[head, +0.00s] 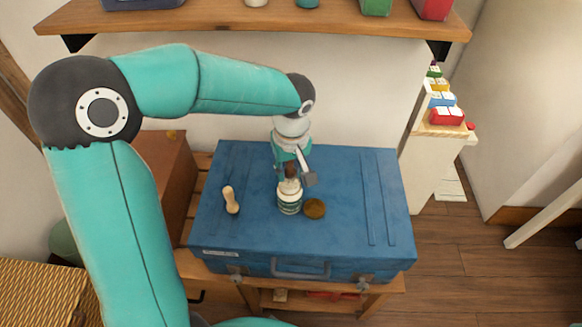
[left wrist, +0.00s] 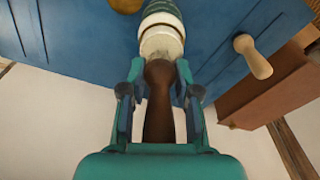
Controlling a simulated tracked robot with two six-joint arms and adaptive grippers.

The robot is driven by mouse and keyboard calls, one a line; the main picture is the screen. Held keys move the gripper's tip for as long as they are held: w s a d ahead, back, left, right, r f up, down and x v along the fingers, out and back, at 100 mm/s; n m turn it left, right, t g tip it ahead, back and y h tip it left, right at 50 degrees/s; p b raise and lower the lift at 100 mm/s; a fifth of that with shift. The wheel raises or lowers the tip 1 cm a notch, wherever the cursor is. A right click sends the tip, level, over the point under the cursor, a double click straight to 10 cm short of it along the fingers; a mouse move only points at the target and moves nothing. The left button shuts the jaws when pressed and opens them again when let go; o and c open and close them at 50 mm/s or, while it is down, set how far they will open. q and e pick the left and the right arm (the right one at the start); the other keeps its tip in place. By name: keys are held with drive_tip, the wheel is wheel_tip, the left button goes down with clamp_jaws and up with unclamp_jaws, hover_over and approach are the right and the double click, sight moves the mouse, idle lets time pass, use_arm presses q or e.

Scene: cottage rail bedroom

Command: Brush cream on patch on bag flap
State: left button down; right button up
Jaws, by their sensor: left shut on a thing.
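My left gripper (head: 291,170) points down over the blue case and is shut on the dark brown handle of a brush (left wrist: 158,110). The brush's lower end meets the pale mouth of a white and green jar (head: 289,201); how deep it sits is hidden. The jar also shows in the left wrist view (left wrist: 162,18). A round golden-brown disc (head: 314,208) lies just right of the jar on the case; I cannot tell whether it is a lid or a patch. I see no bag flap apart from the blue case (head: 345,230). My right gripper is not in view.
A pale wooden peg-shaped piece (head: 231,200) lies left of the jar; it also shows in the wrist view (left wrist: 252,56). The case rests on a wooden bench (head: 220,290). A wall shelf (head: 260,22) runs above. The case's right side is clear.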

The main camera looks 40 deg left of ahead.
use_arm(q)
drive_tip(key=shift+w, duration=0.1)
idle(0.5)
drive_tip(key=shift+f+b, duration=0.35)
drive_tip(key=shift+b, duration=0.05)
drive_tip(key=shift+f, duration=0.1)
idle(1.6)
drive_tip(key=shift+r+p, duration=2.3)
drive_tip(key=shift+r, duration=1.3)
drive_tip(key=shift+f, duration=0.1)
